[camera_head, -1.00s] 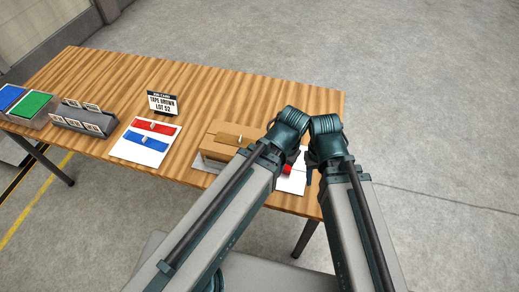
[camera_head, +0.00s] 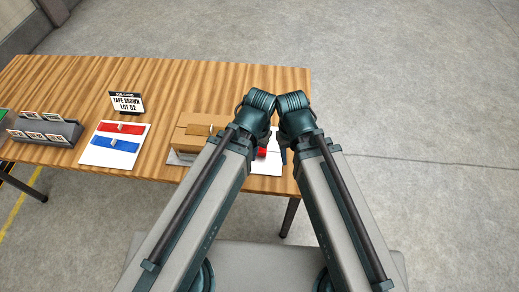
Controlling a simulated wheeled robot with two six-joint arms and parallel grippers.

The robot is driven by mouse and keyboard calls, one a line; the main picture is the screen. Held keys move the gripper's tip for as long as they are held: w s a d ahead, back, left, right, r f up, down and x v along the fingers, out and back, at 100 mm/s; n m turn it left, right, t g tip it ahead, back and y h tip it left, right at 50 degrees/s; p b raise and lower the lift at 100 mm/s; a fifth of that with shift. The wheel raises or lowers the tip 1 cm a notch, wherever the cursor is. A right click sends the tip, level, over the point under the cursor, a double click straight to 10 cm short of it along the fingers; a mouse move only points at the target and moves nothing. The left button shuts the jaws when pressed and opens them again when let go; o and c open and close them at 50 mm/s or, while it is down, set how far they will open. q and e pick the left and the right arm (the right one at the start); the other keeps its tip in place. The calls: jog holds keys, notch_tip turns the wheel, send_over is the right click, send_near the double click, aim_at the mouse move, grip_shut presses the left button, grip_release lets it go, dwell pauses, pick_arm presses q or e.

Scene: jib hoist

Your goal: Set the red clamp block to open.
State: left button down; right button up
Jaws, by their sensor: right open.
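A white board (camera_head: 98,155) on the table carries a red strip-shaped block (camera_head: 118,128) and a blue one (camera_head: 115,144), each with a small pale lever or knob. The red one is the farther. Its setting is too small to read. My right gripper (camera_head: 283,155) shows only as a dark finger below the wrist, beside a white sheet at the table's right end, well right of the board. It is open.
A cardboard box (camera_head: 192,140) with a small pale upright piece stands between board and arms. A small red object (camera_head: 262,153) lies on the white sheet (camera_head: 270,165). A job card (camera_head: 126,104) reads "TAPE BROWN LOT 52". A grey rack (camera_head: 45,131) stands left. The back of the table is clear.

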dwell(0.3)
pick_arm(q)
jog(key=c, duration=1.5)
grip_release()
jog(key=o, duration=0.7)
jog(key=w, duration=0.2)
jog(key=w+d, duration=0.1)
jog(key=w, duration=0.4)
jog(key=shift+d+r+p, duration=0.15)
jog(key=shift+r+p, duration=0.25)
jog(key=shift+c, duration=0.2)
jog(key=shift+h, duration=0.6)
jog(key=w, duration=0.8)
jog(key=shift+d, duration=0.35)
notch_tip(320, 180, down, 13)
jog(key=b, duration=1.3)
jog(key=shift+f, duration=0.2)
pick_arm(e)
notch_tip(320, 180, down, 12)
jog(key=shift+f, duration=0.2)
